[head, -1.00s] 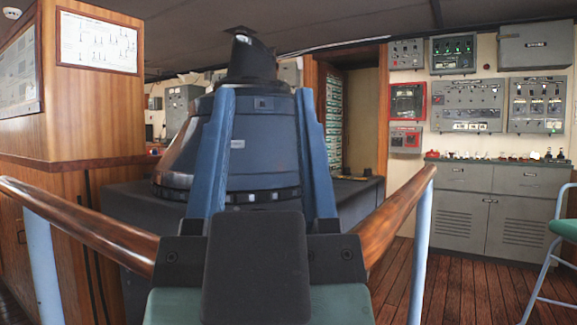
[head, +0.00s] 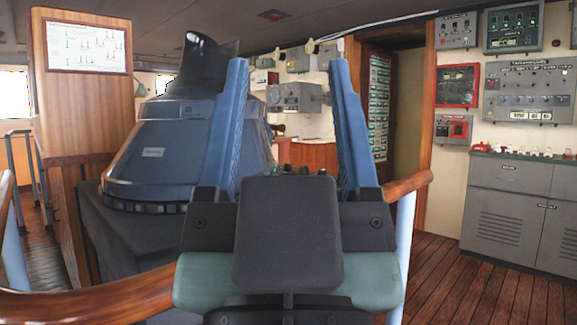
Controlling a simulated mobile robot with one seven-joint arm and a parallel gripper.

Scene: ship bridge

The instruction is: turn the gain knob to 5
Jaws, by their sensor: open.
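My gripper (head: 287,60) is in the middle of the head view, its two blue fingers pointing up and well apart. It is open, with nothing between the fingers. The gain knob cannot be made out. A few small dark knob-like shapes (head: 304,170) show between the finger bases, just above my gripper's black body; I cannot tell what they belong to. A blue-grey hooded radar console (head: 150,150) stands behind and left of my gripper, partly hidden by the left finger.
A wooden handrail (head: 100,300) crosses in front at lower left, and its right end (head: 408,186) shows beside my gripper. A wooden cabinet (head: 88,110) stands left. Wall panels (head: 530,95) and grey cabinets (head: 505,215) are at right. Plank floor (head: 460,285) is free at lower right.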

